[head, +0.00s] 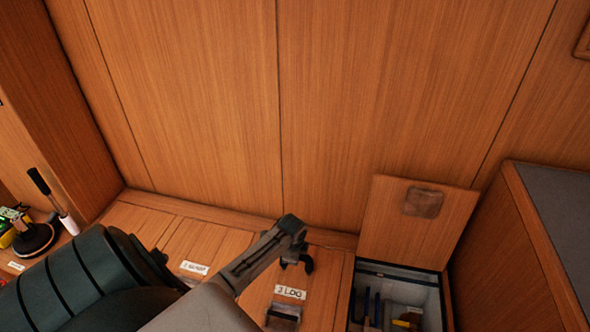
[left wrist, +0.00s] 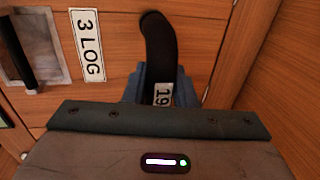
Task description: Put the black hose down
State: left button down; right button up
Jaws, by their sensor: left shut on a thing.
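The black hose (left wrist: 159,48) shows in the left wrist view as a short, thick curved piece. My left gripper (left wrist: 160,92) is shut on it, with blue-grey jaws on either side and a white tag marked 19 between them. In the head view my left gripper (head: 291,232) is above the wooden bench, near the label "3 LOG" (head: 290,292). A small dark curved end of the hose (head: 307,263) shows just below it. The rest of the hose is hidden. I cannot tell whether it touches the wood. My right gripper is in neither view.
An open compartment (head: 399,276) with its lid (head: 415,222) raised stands at the right, with several items inside. A second label (head: 195,268) is left of "3 LOG". A black round-based item (head: 36,240) and small gear are at far left. A wooden wall rises behind.

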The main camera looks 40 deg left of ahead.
pick_arm(q)
jog(key=shift+f, duration=0.1)
jog(key=c, duration=1.2)
grip_release()
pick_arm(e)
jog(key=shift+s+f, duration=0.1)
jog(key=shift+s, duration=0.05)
pick_arm(q)
jog(key=shift+r, duration=0.35)
jog(key=r, duration=0.3)
jog(key=s+r+p, duration=0.1)
jog(key=r, duration=0.3)
jog(key=s+d+r, duration=0.1)
jog(key=r, duration=0.3)
jog(key=shift+r, duration=0.2)
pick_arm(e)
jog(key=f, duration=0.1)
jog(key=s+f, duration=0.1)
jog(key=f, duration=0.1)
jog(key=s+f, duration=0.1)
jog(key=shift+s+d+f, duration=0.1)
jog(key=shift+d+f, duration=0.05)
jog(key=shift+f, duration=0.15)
